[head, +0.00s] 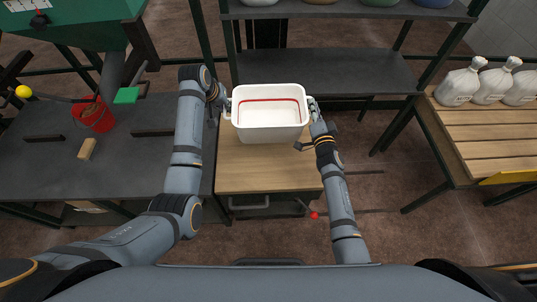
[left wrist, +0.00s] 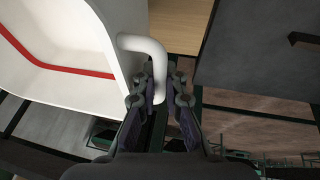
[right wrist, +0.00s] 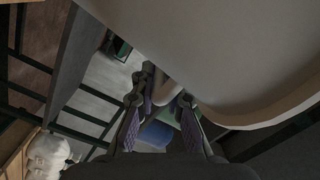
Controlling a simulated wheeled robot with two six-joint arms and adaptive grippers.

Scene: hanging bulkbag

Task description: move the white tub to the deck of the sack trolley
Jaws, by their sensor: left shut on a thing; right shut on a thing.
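The white tub (head: 268,127) has a red line around its inside and shows empty. It is upright over the far part of a wooden deck (head: 265,178) with a bar handle at its front, which looks like the sack trolley. I cannot tell if the tub touches the deck. My left gripper (head: 225,104) is shut on the tub's left handle, a white bent bar (left wrist: 150,50) in the left wrist view. My right gripper (head: 311,104) is shut at the tub's right side. In the right wrist view the tub wall (right wrist: 220,50) partly hides its handle.
A dark bench (head: 40,170) on the left holds a red bucket (head: 93,115) and a wooden block (head: 87,148). A dark shelf rack (head: 325,70) stands behind. The deck's near part is bare.

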